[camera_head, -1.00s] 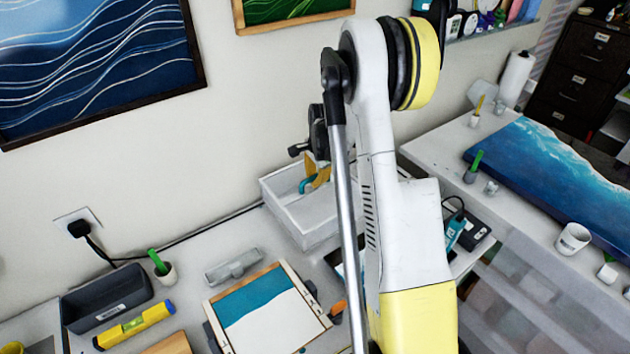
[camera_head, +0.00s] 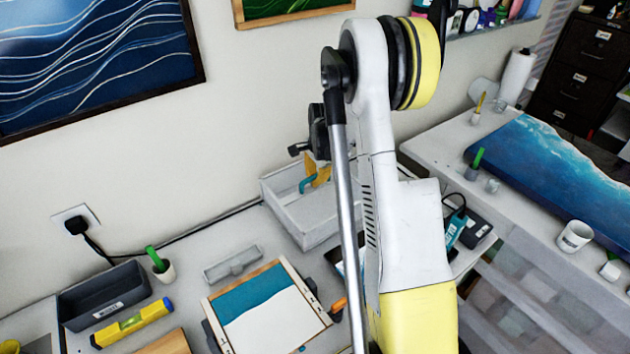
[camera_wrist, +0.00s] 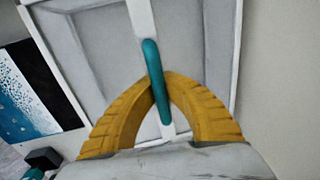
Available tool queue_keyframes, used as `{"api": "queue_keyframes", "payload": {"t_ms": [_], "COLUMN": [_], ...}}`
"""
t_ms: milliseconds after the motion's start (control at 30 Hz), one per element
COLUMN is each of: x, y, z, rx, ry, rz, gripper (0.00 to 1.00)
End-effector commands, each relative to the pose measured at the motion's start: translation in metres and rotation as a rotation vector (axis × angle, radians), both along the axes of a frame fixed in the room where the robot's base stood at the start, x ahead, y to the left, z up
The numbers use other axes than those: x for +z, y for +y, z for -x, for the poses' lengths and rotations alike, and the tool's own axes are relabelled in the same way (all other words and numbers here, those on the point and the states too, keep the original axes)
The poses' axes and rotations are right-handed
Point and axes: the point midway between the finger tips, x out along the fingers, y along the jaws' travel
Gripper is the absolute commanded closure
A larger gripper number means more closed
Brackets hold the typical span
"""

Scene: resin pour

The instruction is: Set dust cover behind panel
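The dust cover (camera_head: 300,232) is a white box-like piece with a teal handle (camera_head: 307,185), at the back of the table near the wall. In the wrist view its pale face (camera_wrist: 95,55) fills much of the picture, with a white strip across the middle. My gripper (camera_wrist: 165,90) has yellow ribbed fingers that close together on the teal handle (camera_wrist: 151,60). In the head view my arm hides part of the cover. The panel (camera_head: 270,318), wood-framed with teal and white, lies on the table in front of it. Whether the cover touches the table is unclear.
A grey bar (camera_head: 232,263) lies behind the panel. A grey bin (camera_head: 105,295), a yellow level (camera_head: 133,323) and a small cup (camera_head: 164,271) stand at left. A cable runs along the wall. At right is another table with a blue resin slab (camera_head: 545,180).

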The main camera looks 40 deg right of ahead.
Motion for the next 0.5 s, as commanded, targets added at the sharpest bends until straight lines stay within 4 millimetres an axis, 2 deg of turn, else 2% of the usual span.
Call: {"api": "queue_keyframes", "payload": {"t_ms": [167, 200, 300, 500], "x": [0.0005, 0.0005, 0.0004, 0.0003], "y": [0.0, 0.0, 0.0, 0.0], "z": [0.0, 0.0, 0.0, -0.0001], "rx": [0.0, 0.0, 0.0, 0.0], "ry": [0.0, 0.0, 0.0, 0.0], "rz": [0.0, 0.0, 0.0, 0.0], "gripper": [1.0, 0.95, 0.69, 0.69]}}
